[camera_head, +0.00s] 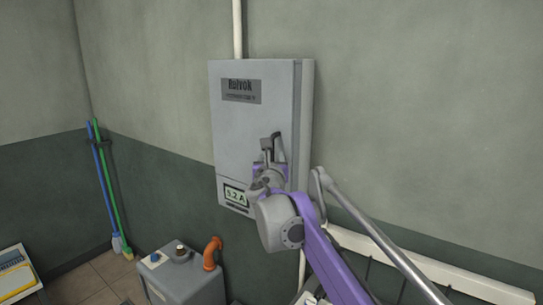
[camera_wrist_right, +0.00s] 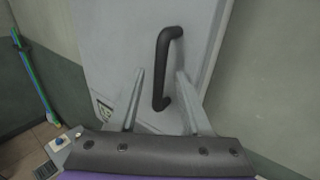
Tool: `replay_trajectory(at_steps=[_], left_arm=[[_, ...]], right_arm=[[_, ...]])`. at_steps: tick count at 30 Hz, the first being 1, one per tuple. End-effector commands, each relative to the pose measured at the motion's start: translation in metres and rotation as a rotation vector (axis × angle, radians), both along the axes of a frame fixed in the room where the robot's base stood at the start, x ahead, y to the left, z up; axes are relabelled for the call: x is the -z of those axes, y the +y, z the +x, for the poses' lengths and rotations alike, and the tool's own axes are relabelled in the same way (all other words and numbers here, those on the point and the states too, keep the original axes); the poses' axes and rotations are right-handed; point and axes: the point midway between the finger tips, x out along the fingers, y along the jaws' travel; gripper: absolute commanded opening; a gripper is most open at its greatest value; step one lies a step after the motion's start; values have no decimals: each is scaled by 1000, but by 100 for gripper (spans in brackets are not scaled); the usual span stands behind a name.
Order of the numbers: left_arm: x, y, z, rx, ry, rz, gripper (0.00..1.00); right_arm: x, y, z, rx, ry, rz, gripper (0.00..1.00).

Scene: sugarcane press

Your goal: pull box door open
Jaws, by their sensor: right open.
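The grey wall box (camera_head: 240,130) hangs on the wall in the head view, with a nameplate at its top and a small "5.2 A" display low on its front. Its door looks shut. The dark bar handle (camera_wrist_right: 163,68) runs nearly upright on the door in the right wrist view; its top also shows in the head view (camera_head: 279,139), partly hidden by my gripper. My right gripper (camera_head: 270,149) is in front of the door at the handle. Its fingers (camera_wrist_right: 160,74) are open, one on each side of the handle's lower part in the picture. My left gripper is not in view.
A grey machine (camera_head: 183,277) with an orange pipe (camera_head: 211,253) stands below the box. Blue and green poles (camera_head: 108,190) lean in the left corner. A pale rail (camera_head: 430,266) runs along the wall at right. The wall right of the box is bare.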

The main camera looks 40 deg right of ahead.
Motion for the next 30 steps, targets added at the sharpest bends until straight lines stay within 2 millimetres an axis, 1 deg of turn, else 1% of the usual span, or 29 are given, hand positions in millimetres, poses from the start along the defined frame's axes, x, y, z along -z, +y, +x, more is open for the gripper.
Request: replay_trajectory(at_steps=[4, 11, 12, 17, 18, 20, 30], left_arm=[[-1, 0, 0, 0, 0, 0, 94], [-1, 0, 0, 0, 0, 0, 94], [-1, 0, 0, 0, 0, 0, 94], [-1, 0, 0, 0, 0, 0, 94], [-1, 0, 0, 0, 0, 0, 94], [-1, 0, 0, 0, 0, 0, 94], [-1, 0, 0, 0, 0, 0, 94]], right_arm=[[0, -5, 6, 1, -1, 1, 48], [0, -6, 6, 1, -1, 1, 48], [0, -6, 6, 1, -1, 1, 47], [0, -6, 6, 1, -1, 1, 18], [0, -6, 6, 1, -1, 1, 11], [0, -6, 6, 1, -1, 1, 0], [0, -6, 6, 0, -1, 1, 0]])
